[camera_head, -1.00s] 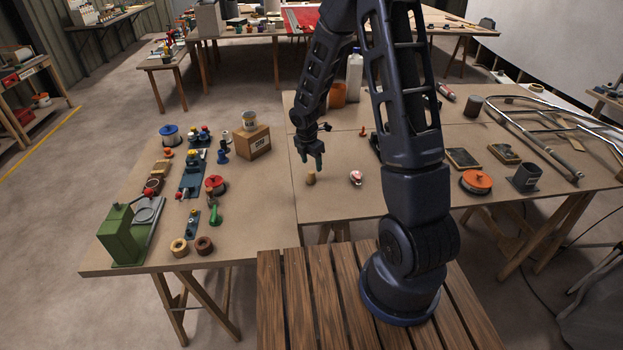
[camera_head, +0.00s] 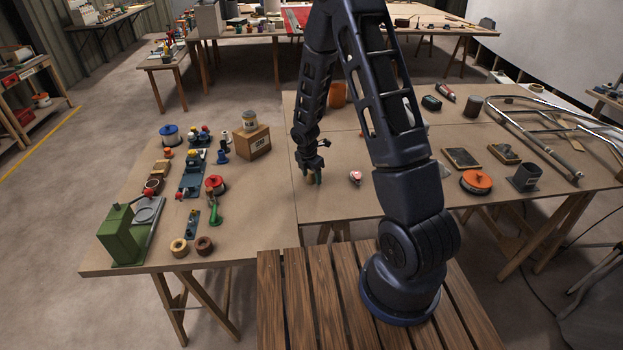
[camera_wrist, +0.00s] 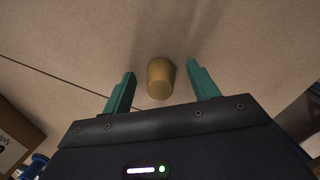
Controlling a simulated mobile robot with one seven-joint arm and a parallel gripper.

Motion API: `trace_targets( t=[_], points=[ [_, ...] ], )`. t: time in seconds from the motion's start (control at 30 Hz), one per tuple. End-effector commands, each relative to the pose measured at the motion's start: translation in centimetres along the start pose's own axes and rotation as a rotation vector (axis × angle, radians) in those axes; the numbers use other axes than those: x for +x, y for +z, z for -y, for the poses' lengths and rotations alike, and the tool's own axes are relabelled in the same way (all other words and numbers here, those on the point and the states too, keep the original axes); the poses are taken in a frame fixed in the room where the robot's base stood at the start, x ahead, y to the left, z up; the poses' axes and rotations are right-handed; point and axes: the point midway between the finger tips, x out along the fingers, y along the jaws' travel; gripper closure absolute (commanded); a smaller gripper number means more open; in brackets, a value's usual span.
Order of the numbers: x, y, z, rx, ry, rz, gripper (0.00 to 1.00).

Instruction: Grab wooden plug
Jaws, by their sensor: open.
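The wooden plug (camera_wrist: 160,79) is a small tan cylinder standing on the table. In the wrist view it lies between the tips of my two green fingers, with a gap on each side. My gripper (camera_wrist: 160,88) is open and holds nothing. In the head view my gripper (camera_head: 312,178) is low over the table, right at the plug (camera_head: 310,179), which is mostly hidden behind the fingers.
A pink-and-white item (camera_head: 355,177) lies just right of my gripper. A cardboard box (camera_head: 252,143) with a can on it stands to the left. An orange cup (camera_head: 337,95) stands behind.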

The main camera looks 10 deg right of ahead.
Motion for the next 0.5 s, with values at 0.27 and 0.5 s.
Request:
trace_targets(
  t=[0.27, 0.5],
  points=[
    [-0.02, 0.00, 0.01, 0.000, 0.000, 0.000, 0.70],
    [-0.02, 0.00, 0.02, 0.000, -0.001, 0.000, 0.88]
  ],
)
